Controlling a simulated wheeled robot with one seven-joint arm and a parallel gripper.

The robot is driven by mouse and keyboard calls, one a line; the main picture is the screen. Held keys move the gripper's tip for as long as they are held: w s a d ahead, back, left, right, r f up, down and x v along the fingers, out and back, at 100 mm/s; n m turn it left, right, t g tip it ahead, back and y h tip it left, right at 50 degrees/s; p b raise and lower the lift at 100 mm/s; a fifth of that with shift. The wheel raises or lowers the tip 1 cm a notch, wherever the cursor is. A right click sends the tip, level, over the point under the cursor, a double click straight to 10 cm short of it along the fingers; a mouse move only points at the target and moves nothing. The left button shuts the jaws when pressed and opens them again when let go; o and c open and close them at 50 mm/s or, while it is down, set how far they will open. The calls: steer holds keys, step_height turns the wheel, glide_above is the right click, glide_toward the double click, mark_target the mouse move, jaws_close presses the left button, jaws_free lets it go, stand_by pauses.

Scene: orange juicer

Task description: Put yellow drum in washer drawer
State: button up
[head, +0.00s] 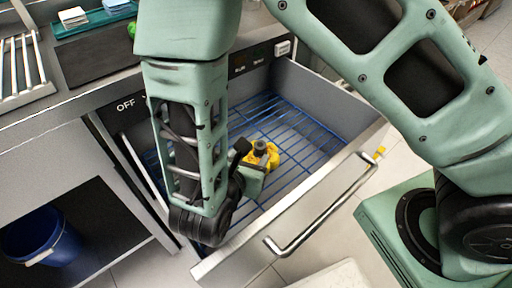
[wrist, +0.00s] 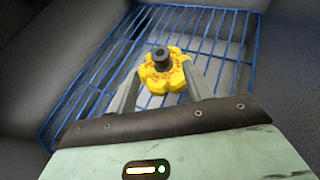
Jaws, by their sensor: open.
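The yellow drum (head: 268,153) is a lobed yellow piece with a dark knob on top. It is inside the open washer drawer (head: 338,108), over the blue wire rack (head: 300,120). In the wrist view the drum (wrist: 163,75) lies just beyond and between the fingertips of my gripper (wrist: 163,88), with the rack (wrist: 215,45) beneath it. My gripper is open, its two grey fingers to either side of the drum's near part. I cannot tell whether a finger touches it. In the head view my arm hides part of the drawer and most of the gripper.
The drawer's front has a metal bar handle (head: 320,205). A counter (head: 70,95) with a slatted white rack (head: 20,70) is at the left. A blue bucket (head: 42,235) stands in an open bay below. The drawer's back right is free.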

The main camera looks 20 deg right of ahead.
steer(key=v, duration=0.3)
steer(key=shift+s+a+r, duration=0.15)
steer(key=shift+s+a, duration=0.05)
steer(key=shift+s, duration=0.05)
